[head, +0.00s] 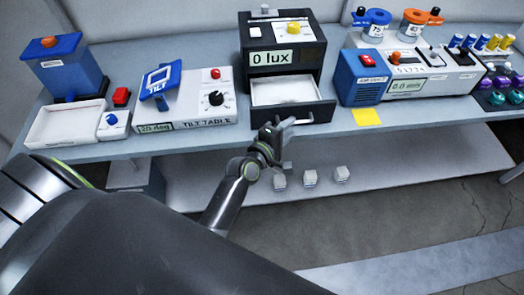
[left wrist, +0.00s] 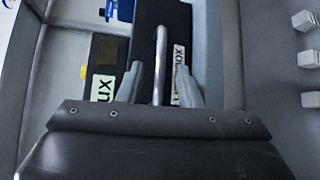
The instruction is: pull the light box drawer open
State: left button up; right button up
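The light box (head: 257,32) is a black case with a "0 lux" display, standing at the back middle of the bench. Its drawer (head: 283,92) stands out from the case, with its pale inside showing. My left gripper (head: 280,130) is at the drawer's front, by the handle (head: 300,121). In the left wrist view, the handle (left wrist: 160,62) is a grey bar running between the two fingers of the left gripper (left wrist: 160,82), with gaps visible on both sides. The fingers are apart. My right gripper is not in view.
A tilt table (head: 185,108) stands left of the light box, and a blue unit (head: 361,77) stands to its right. A yellow note (head: 366,117) lies near the bench edge. Three small white cubes (head: 310,177) sit on the lower shelf (head: 420,160).

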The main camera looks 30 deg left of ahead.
pick_arm(q)
jog(key=b+v, duration=0.2)
jog(key=v, duration=1.2)
jog(key=shift+s+b, duration=0.2)
jog(key=shift+b, duration=0.2)
jog(key=s+a+f+m+g+y, duration=0.1)
jog(key=s+f+m+g, duration=0.2)
jog(key=f, duration=0.8)
jog(key=s+a+f+m+g+y, duration=0.1)
jog(key=s+a+f+m+g, duration=0.1)
jog(key=f, duration=0.9)
jog(key=s+a+f+m+g+y, duration=0.1)
jog(key=s+f+m+g, duration=0.2)
jog(key=f, duration=0.8)
jog(key=s+a+f+m+g, duration=0.2)
jog(key=s+f, duration=0.3)
jog(key=s, duration=0.3)
jog(key=s+a+f+m+g+y, duration=0.1)
jog(key=s+a+f+m+g, duration=0.1)
jog(key=s+f+m, duration=0.2)
jog(key=s+a+f+m+g, duration=0.2)
jog(key=s+f, duration=0.5)
jog(key=s, duration=0.5)
jog(key=shift+s+a+f+m+g, duration=0.2)
jog(key=shift+s+f+m+g, duration=0.2)
jog(key=shift+m, duration=0.1)
